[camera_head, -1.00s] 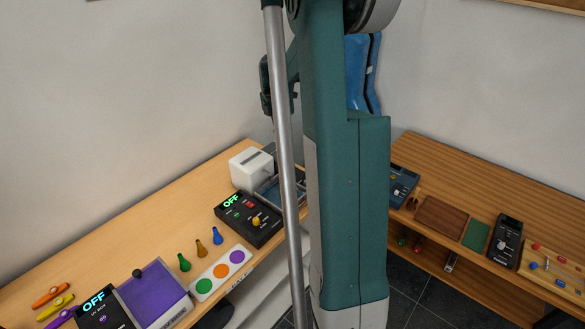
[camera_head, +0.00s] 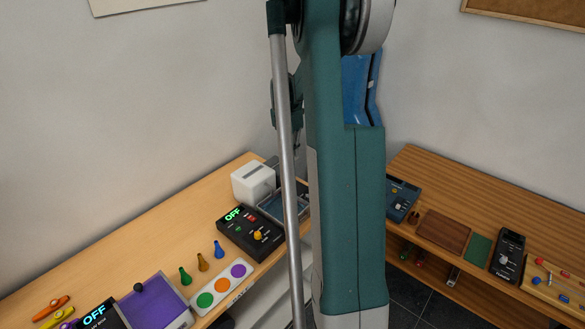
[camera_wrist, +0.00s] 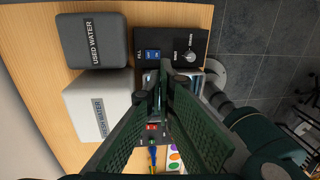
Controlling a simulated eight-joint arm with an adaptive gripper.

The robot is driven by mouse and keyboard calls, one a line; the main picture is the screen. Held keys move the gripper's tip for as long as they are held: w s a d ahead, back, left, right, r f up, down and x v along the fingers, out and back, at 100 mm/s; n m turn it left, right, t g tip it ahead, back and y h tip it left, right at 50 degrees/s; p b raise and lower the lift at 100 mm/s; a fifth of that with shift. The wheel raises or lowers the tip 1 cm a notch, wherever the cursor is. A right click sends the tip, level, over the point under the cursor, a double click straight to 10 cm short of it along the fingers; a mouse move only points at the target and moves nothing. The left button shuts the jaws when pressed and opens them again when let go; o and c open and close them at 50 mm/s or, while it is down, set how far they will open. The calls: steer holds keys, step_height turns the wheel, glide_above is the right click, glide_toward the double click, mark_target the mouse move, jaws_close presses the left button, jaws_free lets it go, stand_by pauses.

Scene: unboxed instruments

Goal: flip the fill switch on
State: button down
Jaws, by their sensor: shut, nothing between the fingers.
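The fill switch (camera_wrist: 152,56) is a small blue block labelled FILL on a dark panel (camera_wrist: 168,40) at the top middle of the wrist view. A silver knob (camera_wrist: 188,56) labelled DRAIN sits to its right on the same panel. My gripper (camera_wrist: 163,80) is shut and empty, with its fingertips just below the switch in the picture. I cannot tell the gap or whether they touch anything. The fingers hide part of what lies below the panel. In the head view my arm blocks the panel and the switch.
A grey box (camera_wrist: 92,42) labelled USED WATER and a white box (camera_wrist: 98,106) stand left of the fingers. A black OFF device (camera_head: 250,234), several pawns and a dotted board (camera_head: 220,288) share the bench. A second wooden bench (camera_head: 480,190) is at right.

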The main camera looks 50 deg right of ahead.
mark_target(294, 189)
steer(key=f, duration=0.4)
steer(key=s+f, duration=0.1)
steer(key=f, duration=0.8)
steer(key=shift+s+f+p, duration=0.2)
steer(key=shift+s+p, duration=0.1)
steer(key=shift+p, duration=0.05)
steer(key=shift+s+f+t+b, duration=0.25)
steer(key=shift+f+t+b, duration=0.3)
steer(key=shift+b, duration=0.3)
steer(key=shift+r, duration=0.2)
steer(key=shift+w, duration=0.1)
steer(key=shift+w, duration=0.25)
steer(key=shift+w+r, duration=0.25)
steer(key=shift+w, duration=0.2)
steer(key=shift+r, duration=0.1)
